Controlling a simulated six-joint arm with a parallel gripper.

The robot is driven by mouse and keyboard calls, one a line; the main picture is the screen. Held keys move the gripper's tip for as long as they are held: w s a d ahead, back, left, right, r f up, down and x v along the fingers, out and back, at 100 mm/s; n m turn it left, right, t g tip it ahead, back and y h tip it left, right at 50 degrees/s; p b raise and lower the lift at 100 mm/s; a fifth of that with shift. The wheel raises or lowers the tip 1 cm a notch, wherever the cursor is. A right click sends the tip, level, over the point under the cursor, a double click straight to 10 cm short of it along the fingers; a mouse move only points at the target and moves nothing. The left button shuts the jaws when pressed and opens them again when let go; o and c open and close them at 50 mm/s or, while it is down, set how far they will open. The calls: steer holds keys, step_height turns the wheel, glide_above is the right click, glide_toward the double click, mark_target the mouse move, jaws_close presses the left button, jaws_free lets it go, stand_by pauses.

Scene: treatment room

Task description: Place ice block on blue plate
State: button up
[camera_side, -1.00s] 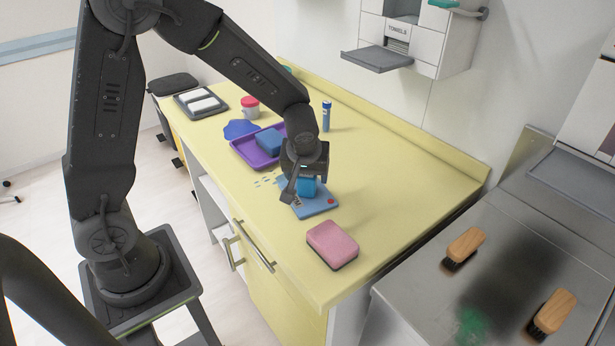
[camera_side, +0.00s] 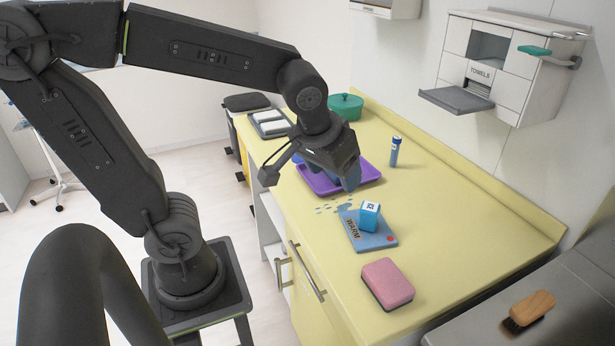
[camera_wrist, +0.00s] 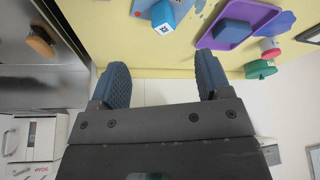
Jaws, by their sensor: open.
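A blue cube with a white printed mark (camera_side: 369,216), which I take as the ice block, rests on a flat blue plate (camera_side: 379,241) marked WARM with a red dot. In the wrist view the cube (camera_wrist: 163,16) and part of the plate (camera_wrist: 141,7) show at the top edge, beyond my fingers. My gripper (camera_side: 347,180) is raised above the counter, behind the cube in the side view and apart from it. In the wrist view my gripper (camera_wrist: 161,82) has its two fingers wide apart, with nothing between them.
A purple tray (camera_side: 318,189) lies behind the plate; the wrist view shows a blue block (camera_wrist: 232,34) in it. Blue droplets lie beside the plate. A pink sponge (camera_side: 388,284) is at the front, a blue tube (camera_side: 395,152) and green pot (camera_side: 346,106) farther back.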

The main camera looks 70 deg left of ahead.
steer(key=s+d+r+m+t+h, duration=0.1)
steer(key=s+m, duration=0.3)
steer(key=s, duration=0.3)
steer(key=shift+d+r, duration=0.2)
steer(key=shift+d, duration=0.15)
